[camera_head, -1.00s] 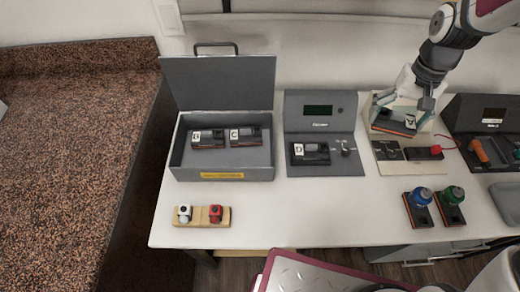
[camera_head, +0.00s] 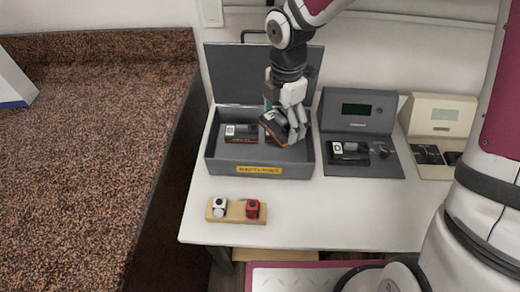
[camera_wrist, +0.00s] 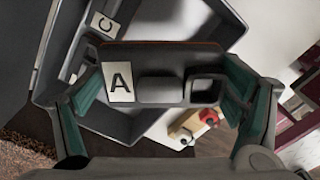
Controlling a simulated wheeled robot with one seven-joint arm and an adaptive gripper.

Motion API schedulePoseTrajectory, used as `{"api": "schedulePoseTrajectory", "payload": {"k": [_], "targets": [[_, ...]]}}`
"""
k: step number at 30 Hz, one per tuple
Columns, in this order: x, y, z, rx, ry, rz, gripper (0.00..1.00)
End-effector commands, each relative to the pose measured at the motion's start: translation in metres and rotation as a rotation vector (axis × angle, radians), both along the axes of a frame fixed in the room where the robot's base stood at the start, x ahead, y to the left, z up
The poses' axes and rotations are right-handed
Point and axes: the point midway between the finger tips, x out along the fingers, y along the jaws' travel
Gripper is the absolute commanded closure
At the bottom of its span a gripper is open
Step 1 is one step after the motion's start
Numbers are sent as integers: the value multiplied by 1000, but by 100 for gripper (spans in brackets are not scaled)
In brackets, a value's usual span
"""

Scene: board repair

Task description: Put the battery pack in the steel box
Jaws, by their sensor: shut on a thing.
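My gripper (camera_head: 287,122) is shut on a dark battery pack (camera_head: 273,128) and holds it tilted over the right part of the open steel box (camera_head: 222,167). In the wrist view the held pack (camera_wrist: 160,75) spans between the fingers and bears a white label "A". The grey box has a raised lid (camera_head: 228,75) and a yellow label on its front. A pack marked "B" (camera_head: 241,132) lies inside at the left. A pack marked "C" (camera_wrist: 102,22) shows in part in the wrist view; the gripper and held pack mostly hide it in the head view.
A grey tester (camera_head: 385,168) with a pack marked "D" (camera_head: 348,152) stands right of the box. A cream tester (camera_head: 440,115) is beyond it. A wooden block (camera_head: 236,215) with a white and a red item is in front. The table's front right is clear.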

Motion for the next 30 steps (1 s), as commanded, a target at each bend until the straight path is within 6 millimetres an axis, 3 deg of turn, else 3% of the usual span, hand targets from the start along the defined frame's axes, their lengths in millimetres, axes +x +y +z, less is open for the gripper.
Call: {"api": "schedulePoseTrajectory", "payload": {"k": [6, 12, 17, 24, 30], "targets": [[-9, 35, -14, 7, -6, 557, 64], [-15, 52, -19, 9, -9, 857, 64], [-18, 56, -30, 10, -8, 938, 64], [-18, 56, -71, 10, -7, 942, 64], [-18, 56, -84, 9, -10, 939, 64]]}}
